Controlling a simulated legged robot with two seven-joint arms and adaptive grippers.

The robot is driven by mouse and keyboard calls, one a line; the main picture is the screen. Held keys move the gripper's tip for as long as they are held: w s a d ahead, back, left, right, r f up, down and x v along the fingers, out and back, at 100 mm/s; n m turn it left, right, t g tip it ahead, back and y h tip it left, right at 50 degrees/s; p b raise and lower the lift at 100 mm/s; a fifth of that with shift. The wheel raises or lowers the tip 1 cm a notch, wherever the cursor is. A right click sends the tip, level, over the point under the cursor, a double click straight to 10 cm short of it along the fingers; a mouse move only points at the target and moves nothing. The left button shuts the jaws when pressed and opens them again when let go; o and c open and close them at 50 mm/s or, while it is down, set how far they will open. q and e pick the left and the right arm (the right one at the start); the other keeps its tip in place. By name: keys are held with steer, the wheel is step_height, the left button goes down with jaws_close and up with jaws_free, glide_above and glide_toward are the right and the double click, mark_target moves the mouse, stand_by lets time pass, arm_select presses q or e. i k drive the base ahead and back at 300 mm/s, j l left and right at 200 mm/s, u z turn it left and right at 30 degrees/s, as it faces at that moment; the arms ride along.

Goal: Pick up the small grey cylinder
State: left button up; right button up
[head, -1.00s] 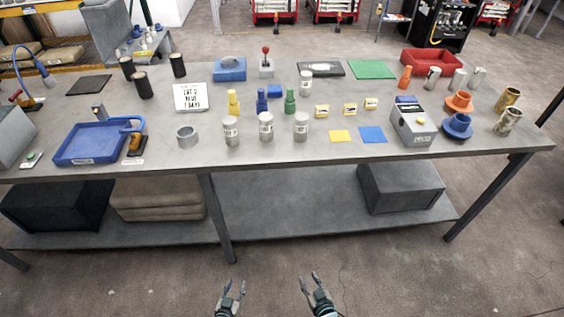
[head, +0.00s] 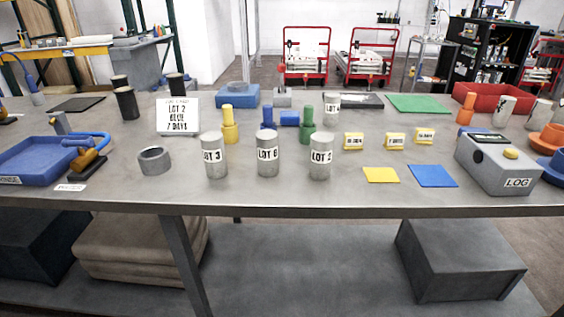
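Several small grey cylinders with white labels stand upright on the grey table (head: 250,190). Three are in a front row: a left cylinder (head: 214,170) marked LOT 3, a middle cylinder (head: 268,169) marked LOT 6, and a right cylinder (head: 321,169) whose lot number I cannot read surely. Another labelled cylinder (head: 332,112) stands further back, partly hidden. A short, hollow grey ring (head: 154,168) sits left of the front row. Neither of my grippers shows in the head view now.
A sign (head: 178,102) reads LOT 2, BLUE, 7 DAYS. Yellow (head: 228,133), blue (head: 267,125) and green (head: 307,131) bottle-like pieces stand behind the front row. A blue tray (head: 35,172) is left; a grey LOG box (head: 497,172) is right. The front table strip is clear.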

mark_target(322, 149)
steer(key=i+l+u, duration=0.25)
steer(key=l, duration=0.35)
steer(key=l+u, duration=0.25)
steer(key=l, duration=0.35)
steer(key=j+z, duration=0.1)
steer(key=j, duration=0.35)
steer(key=k+j+z, duration=0.1)
steer(key=j, duration=0.3)
steer(key=k+j+z, duration=0.1)
steer(key=j, duration=0.3)
steer(key=k+j+z, duration=0.1)
steer(key=j, duration=0.3)
steer(key=k+j+z, duration=0.1)
steer(key=j, duration=0.3)
steer(key=k, duration=0.1)
